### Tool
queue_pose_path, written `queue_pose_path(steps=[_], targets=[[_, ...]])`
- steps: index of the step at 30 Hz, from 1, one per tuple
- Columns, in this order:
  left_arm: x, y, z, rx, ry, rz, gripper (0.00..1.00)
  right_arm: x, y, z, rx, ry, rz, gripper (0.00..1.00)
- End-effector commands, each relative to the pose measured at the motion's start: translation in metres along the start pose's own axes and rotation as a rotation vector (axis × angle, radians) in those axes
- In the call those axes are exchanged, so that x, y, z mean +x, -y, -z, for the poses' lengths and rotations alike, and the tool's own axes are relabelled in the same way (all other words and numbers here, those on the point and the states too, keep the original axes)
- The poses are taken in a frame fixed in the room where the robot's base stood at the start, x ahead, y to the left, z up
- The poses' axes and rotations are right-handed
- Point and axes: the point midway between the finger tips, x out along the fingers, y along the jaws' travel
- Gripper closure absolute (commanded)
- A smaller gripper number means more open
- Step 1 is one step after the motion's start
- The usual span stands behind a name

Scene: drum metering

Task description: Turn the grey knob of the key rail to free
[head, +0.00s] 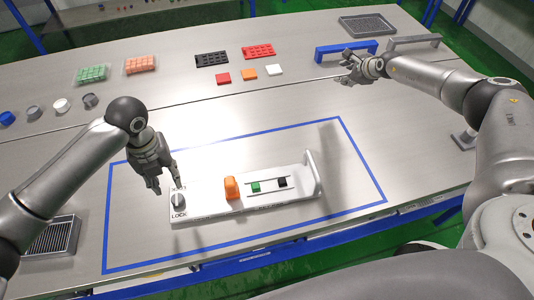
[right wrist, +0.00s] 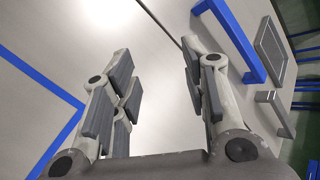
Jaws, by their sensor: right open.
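Which way the knob points is too small to tell. An orange piece (head: 231,188), a green block (head: 255,187) and a black block (head: 282,182) are on the rail. My left gripper (head: 166,186) is just above and left of the knob, fingers apart and pointing down, empty. My right gripper (head: 359,68) is open and empty; it also shows in the right wrist view (right wrist: 160,88).
A blue handle (head: 335,50) and grey handle (head: 413,41) are near my right gripper, with a dark tray (head: 367,25) behind. Coloured blocks and trays line the back. Small round pieces stand at left, above a grated tray (head: 52,236). The middle table is clear.

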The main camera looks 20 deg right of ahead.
Motion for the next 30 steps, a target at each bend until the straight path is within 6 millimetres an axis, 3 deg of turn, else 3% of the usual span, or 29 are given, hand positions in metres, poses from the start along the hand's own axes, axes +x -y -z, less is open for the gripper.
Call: queue_pose_path(steps=[1,3,9,14,20,24,27,30], targets=[[0.000,0.000,0.000,0.000,0.000,0.000,0.64,0.007,-0.009,-0.035,-0.080,0.008,-0.055,0.59],[0.000,0.000,0.000,0.000,0.000,0.000,0.64,0.012,-0.020,-0.070,-0.193,-0.003,-0.127,0.59],[0.000,0.000,0.000,0.000,0.000,0.000,0.64,0.006,-0.037,-0.155,-0.528,-0.089,-0.278,0.59],[0.000,0.000,0.000,0.000,0.000,0.000,0.64,-0.017,-0.029,-0.213,-0.790,-0.217,-0.337,0.59],[0.000,0.000,0.000,0.000,0.000,0.000,0.64,-0.070,0.003,-0.281,-1.072,-0.458,-0.338,0.59],[0.000,0.000,0.000,0.000,0.000,0.000,0.64,-0.121,0.028,-0.327,-1.208,-0.672,-0.298,0.59],[0.000,0.000,0.000,0.000,0.000,0.000,0.64,-0.158,0.036,-0.355,-1.260,-0.832,-0.265,0.59],[0.000,0.000,0.000,0.000,0.000,0.000,0.64,-0.184,0.030,-0.374,-1.270,-0.982,-0.240,0.59]])
